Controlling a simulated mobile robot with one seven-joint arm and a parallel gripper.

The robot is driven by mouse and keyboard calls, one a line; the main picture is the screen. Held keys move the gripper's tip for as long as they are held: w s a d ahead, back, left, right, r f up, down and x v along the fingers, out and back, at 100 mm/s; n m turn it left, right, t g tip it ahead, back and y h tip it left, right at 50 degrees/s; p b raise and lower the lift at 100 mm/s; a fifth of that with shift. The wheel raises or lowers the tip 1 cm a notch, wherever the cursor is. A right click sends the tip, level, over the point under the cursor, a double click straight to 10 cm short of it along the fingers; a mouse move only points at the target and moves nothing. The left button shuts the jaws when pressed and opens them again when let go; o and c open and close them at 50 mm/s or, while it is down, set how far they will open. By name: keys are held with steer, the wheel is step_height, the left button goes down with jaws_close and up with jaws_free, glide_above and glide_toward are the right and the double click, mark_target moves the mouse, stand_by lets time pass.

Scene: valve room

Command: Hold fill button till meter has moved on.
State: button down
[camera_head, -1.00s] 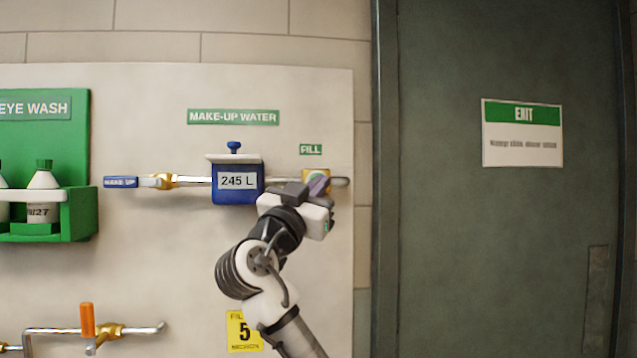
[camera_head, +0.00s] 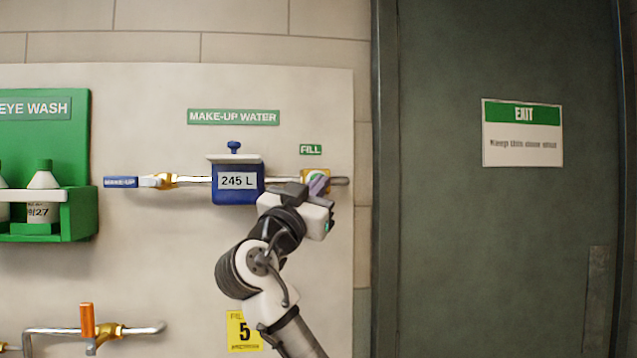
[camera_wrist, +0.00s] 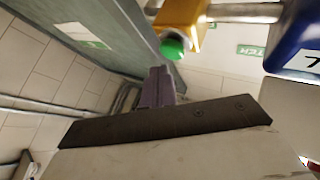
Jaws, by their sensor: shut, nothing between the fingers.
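The fill button is a round green cap (camera_wrist: 172,47) on a yellow housing (camera_wrist: 185,14) in the wrist view. In the head view the housing (camera_head: 307,174) sits on the pipe below the green FILL label (camera_head: 311,150), and my fingers partly cover the button. My gripper (camera_head: 321,183) is shut and empty, right in front of the button. In the wrist view its purple-grey fingertips (camera_wrist: 159,73) lie just below the green cap; whether they touch it I cannot tell. The blue meter (camera_head: 237,197) reads 245 L; it also shows in the wrist view (camera_wrist: 301,37).
A green eye-wash station (camera_head: 75,165) is at left. An orange-handled valve (camera_head: 87,320) is below. A dark door (camera_head: 430,230) with an EXIT sign (camera_head: 522,133) is at right.

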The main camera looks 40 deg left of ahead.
steer(key=shift+w+a, duration=0.25)
steer(key=shift+a, duration=0.1)
steer(key=shift+w+a, duration=0.35)
steer(key=shift+w, duration=0.05)
stand_by(1.1)
steer(key=shift+s, duration=0.1)
stand_by(0.6)
steer(key=shift+s+d+b, duration=0.3)
steer(key=shift+s+d, duration=0.25)
steer(key=shift+d, duration=0.15)
steer(key=shift+s+d+b, duration=1.05)
steer(key=shift+s+d, duration=0.6)
steer(key=shift+d, duration=0.25)
